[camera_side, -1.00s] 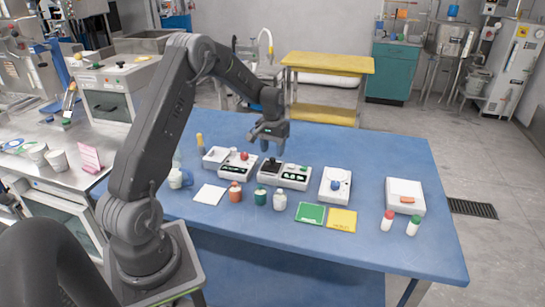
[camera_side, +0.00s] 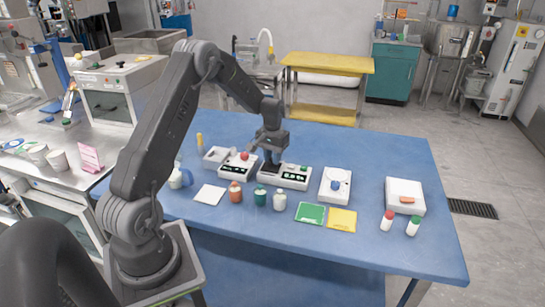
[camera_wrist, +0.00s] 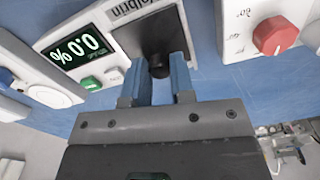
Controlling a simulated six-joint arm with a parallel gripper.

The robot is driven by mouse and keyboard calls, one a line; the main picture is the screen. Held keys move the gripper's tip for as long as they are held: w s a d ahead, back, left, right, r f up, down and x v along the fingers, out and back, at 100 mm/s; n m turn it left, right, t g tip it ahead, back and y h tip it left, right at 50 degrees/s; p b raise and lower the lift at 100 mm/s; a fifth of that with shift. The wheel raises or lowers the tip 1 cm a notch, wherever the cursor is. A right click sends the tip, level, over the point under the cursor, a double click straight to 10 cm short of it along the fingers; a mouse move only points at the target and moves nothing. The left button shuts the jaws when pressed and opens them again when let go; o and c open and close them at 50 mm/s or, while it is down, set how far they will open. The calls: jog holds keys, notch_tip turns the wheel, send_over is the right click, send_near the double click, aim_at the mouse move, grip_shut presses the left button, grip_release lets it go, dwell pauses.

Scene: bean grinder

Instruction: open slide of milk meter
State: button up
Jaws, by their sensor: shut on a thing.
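The milk meter (camera_side: 296,178) is a white box with a display and a dark slide on the blue table. In the wrist view, the milk meter (camera_wrist: 88,25) shows a lit display reading 0.0 % and a green button. Its dark slide (camera_wrist: 152,35) carries a round black knob (camera_wrist: 160,68). My gripper (camera_side: 269,162) is down at the left end of the meter. In the wrist view, my gripper (camera_wrist: 162,72) has its two blue-grey fingers shut on the knob, one on each side. The knob's lower part is hidden.
A white device with a red knob (camera_side: 244,156) stands close on the left; its red knob also shows in the wrist view (camera_wrist: 274,35). Small bottles (camera_side: 260,197) stand in front. A device with a blue knob (camera_side: 336,185) stands to the right. The table behind is clear.

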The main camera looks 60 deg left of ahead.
grip_shut()
jog(key=shift+w+a, duration=2.05)
jog(key=o, duration=0.7)
grip_release()
notch_tip(320, 180, up, 14)
jog(key=shift+f, duration=0.1)
